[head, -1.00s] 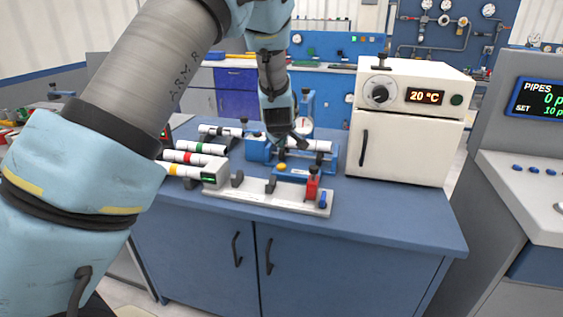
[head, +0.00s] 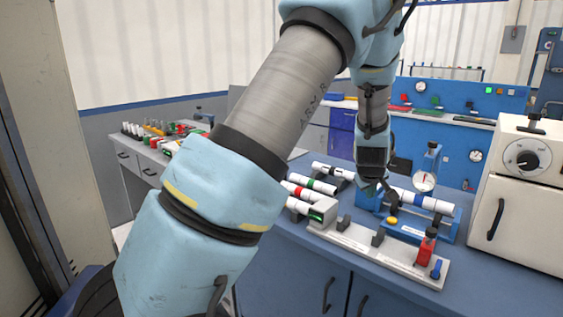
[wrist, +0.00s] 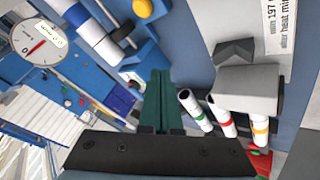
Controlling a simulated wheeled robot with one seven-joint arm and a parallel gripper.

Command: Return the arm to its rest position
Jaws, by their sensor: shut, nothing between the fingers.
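My arm crosses the middle of the head view, and my gripper (head: 384,190) hangs at its end above the blue workbench. In the wrist view the gripper's two dark green fingers (wrist: 160,102) lie together with nothing between them. White pipes with green (head: 316,185) and red (head: 300,191) bands lie on the bench left of the gripper.
A round dial gauge (head: 425,181) stands behind the blue fixture. A white oven (head: 516,190) stands at the right. A side table (head: 150,154) with coloured parts stands at the left.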

